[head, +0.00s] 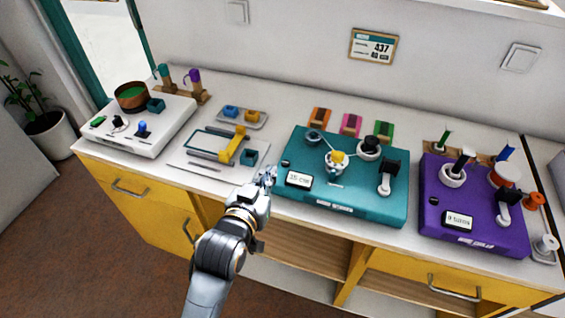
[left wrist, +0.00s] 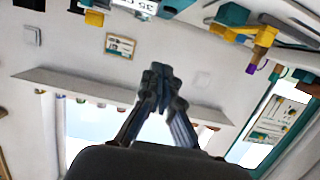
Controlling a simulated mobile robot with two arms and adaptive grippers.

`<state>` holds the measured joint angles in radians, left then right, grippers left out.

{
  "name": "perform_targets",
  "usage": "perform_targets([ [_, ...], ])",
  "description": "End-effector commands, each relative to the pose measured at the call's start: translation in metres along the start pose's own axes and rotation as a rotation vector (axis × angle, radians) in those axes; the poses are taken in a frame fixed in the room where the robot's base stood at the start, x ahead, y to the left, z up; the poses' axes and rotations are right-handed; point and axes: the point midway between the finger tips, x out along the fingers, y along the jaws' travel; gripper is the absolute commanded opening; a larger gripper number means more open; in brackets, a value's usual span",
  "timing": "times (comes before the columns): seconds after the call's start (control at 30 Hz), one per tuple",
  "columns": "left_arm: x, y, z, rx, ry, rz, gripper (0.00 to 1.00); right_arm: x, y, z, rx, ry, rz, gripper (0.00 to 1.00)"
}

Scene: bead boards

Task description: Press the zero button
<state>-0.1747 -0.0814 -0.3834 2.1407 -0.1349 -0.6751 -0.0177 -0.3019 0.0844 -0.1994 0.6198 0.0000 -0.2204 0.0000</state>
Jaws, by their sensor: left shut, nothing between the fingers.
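The teal measuring machine (head: 335,204) stands on the white counter, with a lit display (head: 299,180) that seems to read 35 cm. A small black button (head: 286,163) sits behind the display; I cannot read any zero mark on it. My left gripper (head: 268,178) is shut and empty, just left of the machine's front left corner and apart from the button. In the left wrist view its closed fingers (left wrist: 160,78) point at the wall, and the display (left wrist: 147,6) shows at the top edge. My right gripper is not in view.
The purple machine (head: 477,237) on the right has a display reading 9 turns and its own small black button (head: 434,201). A tray with a yellow tool (head: 232,147) lies left of my gripper. A white machine (head: 150,140) stands farther left.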

Motion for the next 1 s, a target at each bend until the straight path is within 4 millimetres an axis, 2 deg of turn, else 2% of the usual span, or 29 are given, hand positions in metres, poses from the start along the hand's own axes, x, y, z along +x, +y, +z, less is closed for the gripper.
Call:
perform_targets([
  [0.2,0.001,0.000,0.001,0.000,-0.001,0.000,0.00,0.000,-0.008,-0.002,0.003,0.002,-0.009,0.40],
  [0.33,0.011,0.000,0.001,0.001,-0.002,0.000,0.00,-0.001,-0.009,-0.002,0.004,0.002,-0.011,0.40],
  [0.83,0.104,0.000,0.000,0.001,-0.002,0.000,0.00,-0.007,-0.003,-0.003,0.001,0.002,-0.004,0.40],
  [0.9,0.105,0.000,0.018,0.001,-0.007,0.000,0.00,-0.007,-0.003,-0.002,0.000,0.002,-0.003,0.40],
  [1.0,0.107,0.000,0.029,0.001,-0.006,0.000,0.00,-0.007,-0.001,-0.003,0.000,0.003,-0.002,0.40],
])
